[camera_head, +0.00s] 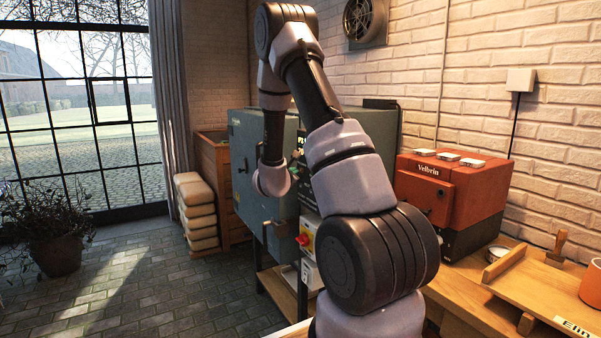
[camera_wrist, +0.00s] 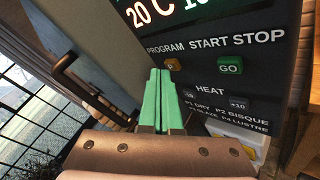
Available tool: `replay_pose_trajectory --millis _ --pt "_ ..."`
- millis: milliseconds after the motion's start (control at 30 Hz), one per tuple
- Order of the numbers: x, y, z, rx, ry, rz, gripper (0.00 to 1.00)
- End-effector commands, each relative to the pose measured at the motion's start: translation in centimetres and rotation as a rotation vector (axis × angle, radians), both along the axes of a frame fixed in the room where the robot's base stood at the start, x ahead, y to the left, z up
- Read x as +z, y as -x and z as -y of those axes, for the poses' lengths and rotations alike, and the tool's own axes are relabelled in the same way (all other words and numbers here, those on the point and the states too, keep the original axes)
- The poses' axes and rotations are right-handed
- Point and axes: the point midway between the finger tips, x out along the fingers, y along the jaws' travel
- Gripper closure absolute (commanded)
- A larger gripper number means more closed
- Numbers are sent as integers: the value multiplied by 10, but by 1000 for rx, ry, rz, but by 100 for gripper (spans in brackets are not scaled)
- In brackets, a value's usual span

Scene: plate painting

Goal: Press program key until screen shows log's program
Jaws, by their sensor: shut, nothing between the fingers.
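The kiln (camera_head: 238,165) stands beyond my arm, with its dark control panel partly hidden by the arm. In the wrist view the panel (camera_wrist: 265,85) is close. Its screen (camera_wrist: 175,10) is cut off at the top; "20 C" and part of another figure show, but no program name. The orange program key (camera_wrist: 171,66), marked P, sits under the word PROGRAM. My gripper (camera_wrist: 160,74) is shut, its green fingertips overlapping the key's lower left; I cannot tell whether they touch it. No log is visible. A legend lists P1 DRY, P2 BISQUE, a partly hidden GLAZE line, and P4 LUSTRE.
A green GO key (camera_wrist: 230,65) is right of the program key, with HEAT keys (camera_wrist: 239,104) below. A dark handle (camera_wrist: 75,80) stands out at left.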

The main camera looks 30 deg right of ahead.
Motion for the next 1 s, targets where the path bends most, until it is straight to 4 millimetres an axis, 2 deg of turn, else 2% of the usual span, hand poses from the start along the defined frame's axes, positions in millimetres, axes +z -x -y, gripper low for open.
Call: replay_pose_trajectory --millis 1000 --pt "0 0 8 -1 1 1 100"
